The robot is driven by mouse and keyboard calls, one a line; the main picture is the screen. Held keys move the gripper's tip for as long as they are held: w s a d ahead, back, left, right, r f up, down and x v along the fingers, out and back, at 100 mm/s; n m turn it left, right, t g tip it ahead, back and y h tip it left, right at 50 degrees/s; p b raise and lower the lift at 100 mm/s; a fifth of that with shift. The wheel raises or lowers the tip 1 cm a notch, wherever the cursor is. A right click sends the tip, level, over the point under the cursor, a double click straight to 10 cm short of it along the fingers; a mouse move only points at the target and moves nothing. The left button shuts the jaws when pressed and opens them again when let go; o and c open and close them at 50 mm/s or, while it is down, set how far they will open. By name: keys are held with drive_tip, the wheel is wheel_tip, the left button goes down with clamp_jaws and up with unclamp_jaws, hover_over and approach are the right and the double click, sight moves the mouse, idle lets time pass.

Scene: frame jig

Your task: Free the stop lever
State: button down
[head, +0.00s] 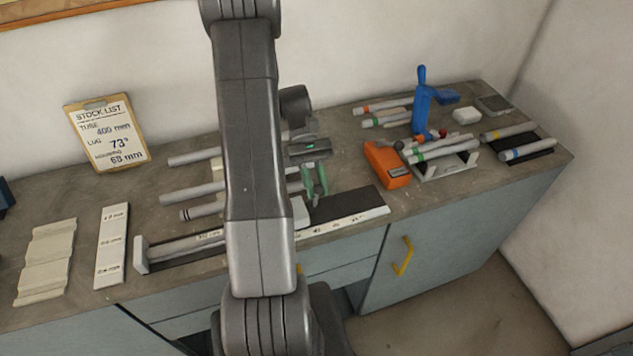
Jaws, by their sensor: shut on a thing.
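My gripper (316,192), with green fingers, is just right of my arm, above the back edge of the jig. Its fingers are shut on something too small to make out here. The long jig rail (185,250) lies along the bench's front edge, with a pale end block (141,254) at its left. A light grey block (300,213) sits on the rail, just left of and below the fingertips, partly behind my arm. I cannot pick out the stop lever clearly. My arm hides the middle of the jig.
Several grey tubes (192,194) lie behind the rail. An orange device (386,165), a blue clamp-like tool (421,105) and a tube rack (445,171) stand to the right. A stock list clipboard (106,133) leans on the wall. Pale plates (111,245) lie at left.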

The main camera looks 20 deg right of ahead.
drive_tip(key=shift+w, duration=0.2)
idle(0.4)
drive_tip(key=c, duration=1.5)
unclamp_jaws()
drive_tip(key=v, duration=1.3)
drive_tip(key=shift+w, duration=0.5)
drive_tip(key=shift+f, duration=0.1)
